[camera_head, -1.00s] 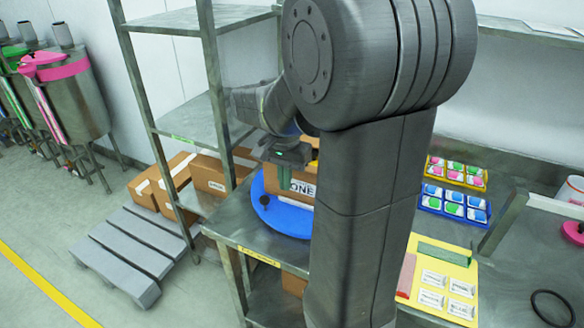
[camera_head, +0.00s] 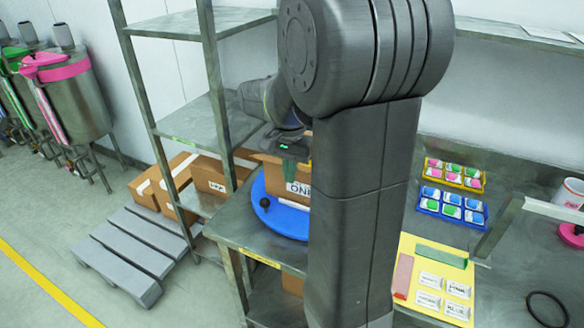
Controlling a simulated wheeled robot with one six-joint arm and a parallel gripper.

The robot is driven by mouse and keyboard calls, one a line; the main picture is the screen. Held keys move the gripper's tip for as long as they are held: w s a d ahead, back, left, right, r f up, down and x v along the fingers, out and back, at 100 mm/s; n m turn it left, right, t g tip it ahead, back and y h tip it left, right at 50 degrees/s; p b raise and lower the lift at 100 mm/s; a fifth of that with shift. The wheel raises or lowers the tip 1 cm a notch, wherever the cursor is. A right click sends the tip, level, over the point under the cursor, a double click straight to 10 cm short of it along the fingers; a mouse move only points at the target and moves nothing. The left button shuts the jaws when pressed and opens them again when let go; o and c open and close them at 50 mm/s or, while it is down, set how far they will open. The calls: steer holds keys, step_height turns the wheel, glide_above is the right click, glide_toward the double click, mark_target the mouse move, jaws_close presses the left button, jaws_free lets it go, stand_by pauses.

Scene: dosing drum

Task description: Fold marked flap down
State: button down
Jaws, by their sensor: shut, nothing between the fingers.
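A brown carton (camera_head: 272,177) with a white label, partly reading "ONE", stands on a round blue plate (camera_head: 273,219) on a metal table. My gripper (camera_head: 294,162) is over the carton's top right part, close to its upper edge. It is shut with nothing in it. My arm hides the right side of the carton and part of the plate. The marked flap cannot be made out, and I cannot tell whether my fingers touch the carton.
A metal shelf rack (camera_head: 214,100) stands left of the table. Cartons (camera_head: 211,174) and a grey pallet (camera_head: 128,243) are on the left. A yellow board (camera_head: 433,249) and trays of colored packets (camera_head: 454,206) lie on the right bench.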

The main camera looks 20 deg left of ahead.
steer(key=shift+w+d+r+p, duration=0.1)
steer(key=shift+w+r+p, duration=0.35)
steer(key=shift+w, duration=0.2)
steer(key=shift+w+r+p, duration=0.3)
steer(key=shift+w+p, duration=0.2)
steer(key=shift+w, duration=0.15)
steer(key=shift+w+d+r+p, duration=0.1)
steer(key=shift+w+r+p, duration=0.35)
steer(key=shift+w, duration=0.3)
